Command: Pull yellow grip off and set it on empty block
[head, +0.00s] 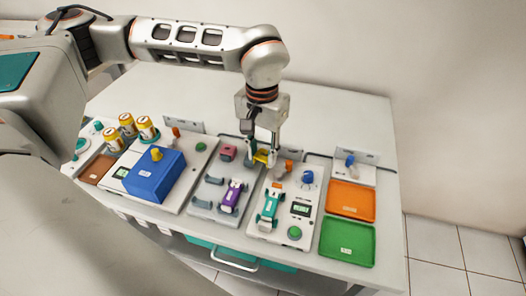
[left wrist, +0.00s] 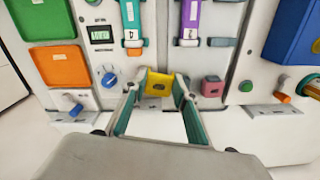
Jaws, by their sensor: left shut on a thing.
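My left gripper (head: 262,152) points down over the back of the middle and right panels, with its fingers shut on the yellow grip (head: 261,158). In the left wrist view the yellow grip (left wrist: 159,82) sits between the teal-edged fingertips (left wrist: 156,90). I cannot tell whether the grip touches the surface below it. A pink block (head: 228,152) stands just left of the gripper in the head view; it shows right of the grip in the left wrist view (left wrist: 212,86). Low grey blocks (head: 203,204) stand beside the purple handpiece (head: 232,195). I cannot tell which block the task means.
A teal handpiece (head: 268,210) lies on the right panel near a blue knob (head: 308,178) and screen. Orange (head: 352,200) and green (head: 347,240) trays lie at the right. A blue box (head: 155,177) and several yellow-topped jars (head: 128,123) stand left. The table behind is clear.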

